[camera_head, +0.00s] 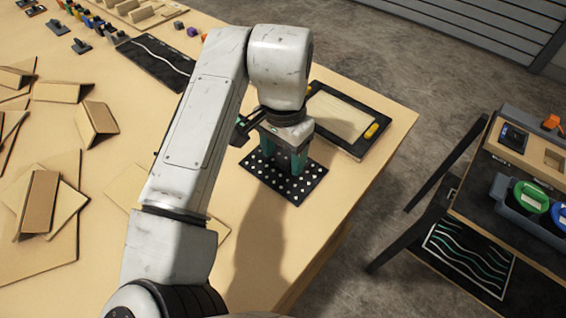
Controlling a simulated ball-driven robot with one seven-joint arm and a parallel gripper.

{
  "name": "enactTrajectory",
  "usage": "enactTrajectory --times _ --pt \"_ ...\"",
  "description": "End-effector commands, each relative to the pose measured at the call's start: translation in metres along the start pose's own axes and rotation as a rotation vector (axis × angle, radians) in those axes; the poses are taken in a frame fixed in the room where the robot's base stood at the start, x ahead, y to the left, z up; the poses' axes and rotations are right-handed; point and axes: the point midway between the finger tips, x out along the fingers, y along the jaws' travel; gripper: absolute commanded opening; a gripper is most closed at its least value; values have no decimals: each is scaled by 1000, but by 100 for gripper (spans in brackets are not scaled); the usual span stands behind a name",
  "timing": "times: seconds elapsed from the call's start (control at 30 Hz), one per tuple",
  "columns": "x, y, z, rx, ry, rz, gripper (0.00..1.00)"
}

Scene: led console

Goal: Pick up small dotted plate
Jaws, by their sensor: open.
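The small dotted plate (313,179) is a black rectangle with white dots. It lies on the light wooden table (260,290), near the table's right edge. My gripper (294,168) has green fingers and points down over the middle of the plate. The fingers look apart, with nothing seen between them. They cover part of the plate, and I cannot tell whether the fingertips touch it. My arm hides the area left of the plate.
A black-framed tray (340,115) with yellow ends lies just behind the plate. Folded cardboard pieces (95,122) cover the left of the table. A black panel with a white wavy line (155,60) lies farther back. A separate shelf (480,200) stands at right.

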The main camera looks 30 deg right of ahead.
Motion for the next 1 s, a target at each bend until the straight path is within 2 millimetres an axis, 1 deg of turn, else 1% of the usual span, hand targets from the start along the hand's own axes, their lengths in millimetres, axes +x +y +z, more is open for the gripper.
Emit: enactTrajectory --times 0.1,0.33,1.0 --pt "8 0 0 -1 0 -1 66" --pt "9 0 0 0 0 -1 66" --pt "9 0 0 0 0 -1 2"
